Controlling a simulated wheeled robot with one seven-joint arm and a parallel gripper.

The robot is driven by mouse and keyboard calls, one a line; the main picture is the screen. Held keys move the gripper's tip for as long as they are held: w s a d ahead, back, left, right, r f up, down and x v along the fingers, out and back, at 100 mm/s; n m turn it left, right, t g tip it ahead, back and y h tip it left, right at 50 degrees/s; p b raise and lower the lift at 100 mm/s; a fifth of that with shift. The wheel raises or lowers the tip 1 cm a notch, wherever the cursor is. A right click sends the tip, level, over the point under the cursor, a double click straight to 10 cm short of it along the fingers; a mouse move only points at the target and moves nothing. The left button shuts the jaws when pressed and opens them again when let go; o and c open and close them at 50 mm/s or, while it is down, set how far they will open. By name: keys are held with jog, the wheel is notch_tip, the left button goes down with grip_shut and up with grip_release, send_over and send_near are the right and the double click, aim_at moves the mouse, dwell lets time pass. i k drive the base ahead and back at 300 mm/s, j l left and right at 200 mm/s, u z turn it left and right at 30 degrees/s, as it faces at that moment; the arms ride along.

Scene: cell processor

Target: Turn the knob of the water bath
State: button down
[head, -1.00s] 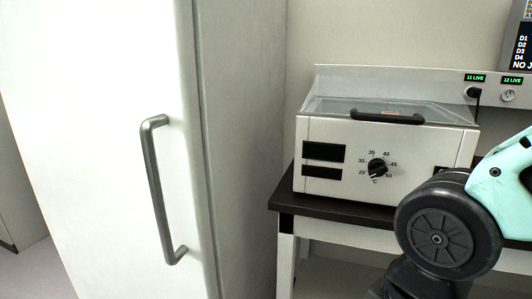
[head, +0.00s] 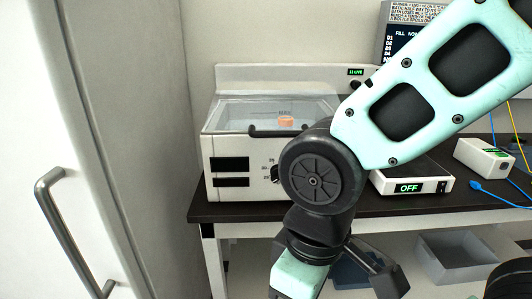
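The water bath (head: 232,150) is a white box with a clear lid and a black front handle (head: 275,133), on a dark bench at centre left. Its black knob (head: 275,174) is on the front panel, right of two dark display windows. My arm's round black joint hides the knob's right side and much of its scale, so I cannot read the setting. My arm crosses in front of the bath's right part and bends down out of the bottom of the picture.
A tall white cabinet with a grey handle (head: 52,210) stands at the left. Right of the bath are a device showing OFF (head: 408,188), a small white box (head: 484,158) and blue and yellow cables. A grey bin (head: 455,262) sits below the bench.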

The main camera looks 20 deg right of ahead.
aim_at(274, 173)
jog(key=k+j, duration=0.15)
jog(key=j, duration=0.25)
jog(key=k+j, duration=0.1)
jog(key=j, duration=0.3)
jog(key=k+j, duration=0.15)
jog(key=j, duration=0.2)
jog(key=j+z, duration=0.05)
